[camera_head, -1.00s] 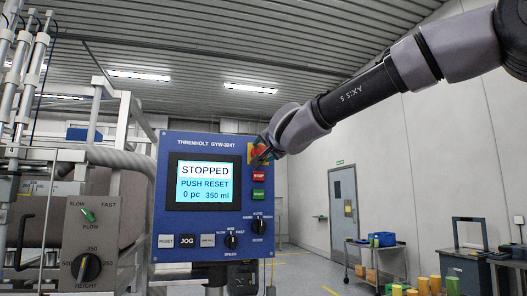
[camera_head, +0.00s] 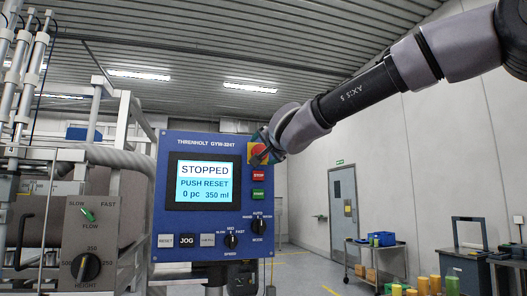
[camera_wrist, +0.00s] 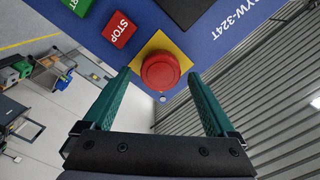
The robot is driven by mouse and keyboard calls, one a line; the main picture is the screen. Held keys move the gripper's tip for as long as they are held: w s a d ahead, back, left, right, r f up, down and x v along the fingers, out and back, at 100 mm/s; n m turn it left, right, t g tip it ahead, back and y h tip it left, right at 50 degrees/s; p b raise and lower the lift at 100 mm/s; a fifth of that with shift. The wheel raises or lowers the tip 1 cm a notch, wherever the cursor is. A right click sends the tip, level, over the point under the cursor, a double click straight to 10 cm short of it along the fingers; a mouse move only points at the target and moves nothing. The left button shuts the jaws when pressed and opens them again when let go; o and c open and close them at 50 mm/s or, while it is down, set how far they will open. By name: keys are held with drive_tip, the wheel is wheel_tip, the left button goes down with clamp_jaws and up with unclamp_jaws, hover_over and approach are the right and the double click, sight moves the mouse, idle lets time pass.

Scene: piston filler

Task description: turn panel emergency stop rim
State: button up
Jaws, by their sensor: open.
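The emergency stop is a red round button (camera_wrist: 160,71) on a yellow square plate at the panel's upper right corner. In the head view the red button (camera_head: 258,151) shows partly beside my gripper (camera_head: 265,146), which covers part of the yellow plate. The wrist view shows my gripper (camera_wrist: 158,98) open, with its two green fingers on either side below the button. Nothing is between the fingers, and the button sits just beyond the tips. I cannot tell whether a finger touches it. The blue panel (camera_head: 165,225) reads STOPPED, PUSH RESET.
A red STOP button (camera_head: 258,175) and a green button (camera_head: 258,194) sit below the emergency stop. Selector knobs (camera_head: 258,224) are lower on the panel. Filler machinery (camera_head: 100,158) stands to the left. Open floor and a cart (camera_head: 375,255) lie to the right.

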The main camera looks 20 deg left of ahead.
drive_tip(key=v, duration=1)
drive_tip(key=shift+s+d, duration=0.25)
drive_tip(key=shift+d, duration=0.05)
drive_tip(key=w+d+f+n+g, duration=0.1)
drive_tip(key=d+f, duration=0.2)
drive_tip(key=d, duration=0.3)
drive_tip(key=w+d+f+n+g+h, duration=0.1)
drive_tip(key=d+f, duration=0.2)
drive_tip(key=d, duration=0.4)
drive_tip(key=w+d+f+n+g, duration=0.1)
drive_tip(key=d+f, duration=0.2)
drive_tip(key=d, duration=0.3)
drive_tip(key=s+d+f+m+g+h, duration=0.1)
drive_tip(key=s+d+f+g+h, duration=0.1)
drive_tip(key=s+d+f, duration=0.4)
drive_tip(key=s+d+f+m+g+h, duration=0.2)
drive_tip(key=s+d+f+g+h, duration=0.1)
drive_tip(key=d+f, duration=0.7)
drive_tip(key=s+d+h, duration=0.1)
drive_tip(key=s+d, duration=0.1)
drive_tip(key=d, duration=0.2)
drive_tip(key=shift+s+d+f, duration=0.2)
drive_tip(key=shift+s+f, duration=0.2)
drive_tip(key=shift+a, duration=0.1)
